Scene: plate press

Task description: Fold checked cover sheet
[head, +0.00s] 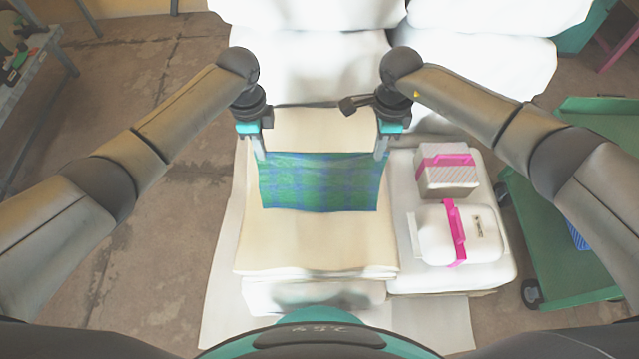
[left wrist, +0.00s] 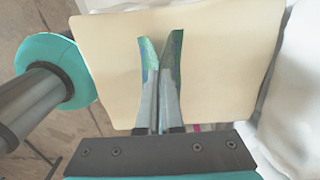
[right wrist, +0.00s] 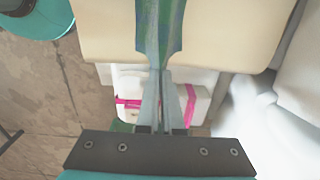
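The green and blue checked cover sheet (head: 318,184) is stretched between my two grippers in the head view, over the cream stack. My left gripper (head: 262,157) is shut on its far left corner. My right gripper (head: 380,156) is shut on its far right corner. The far edge is held up nearly straight. I cannot tell whether the near edge touches the stack. In the left wrist view, folds of the sheet (left wrist: 173,52) stand on both sides of the closed fingers. In the right wrist view, the sheet (right wrist: 160,28) runs away from the closed fingertips.
The cream layered stack (head: 315,240) lies under the sheet. To its right, a white case (head: 430,238) and a grey box (head: 440,183), both with pink straps, sit on a white surface. A green cart (head: 550,250) stands at far right. Large white cushions (head: 300,60) lie behind.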

